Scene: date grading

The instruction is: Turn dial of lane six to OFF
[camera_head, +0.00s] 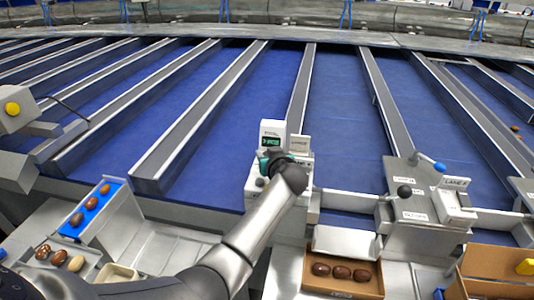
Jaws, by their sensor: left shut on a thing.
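A light grey control unit (253,189) stands at the front end of the lanes, in the middle of the view. It carries a small box with a green-lit display (271,132), whose text is too small to read. My left gripper (272,160) is at the front of this unit, just below the display. It is shut on the dial, which the hand and wrist mostly hide. The dial's setting cannot be seen. A pale plate (299,144) stands right of the display; its lettering is not legible. My right gripper is not in view.
Another control unit (428,238) at the right has a blue-tipped lever (432,163) and a black knob (404,191). Below stand a cardboard box (343,288) with brown dates and a second box (490,262). A blue tray (70,231) with dates is at left. Blue lanes (345,120) lie behind.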

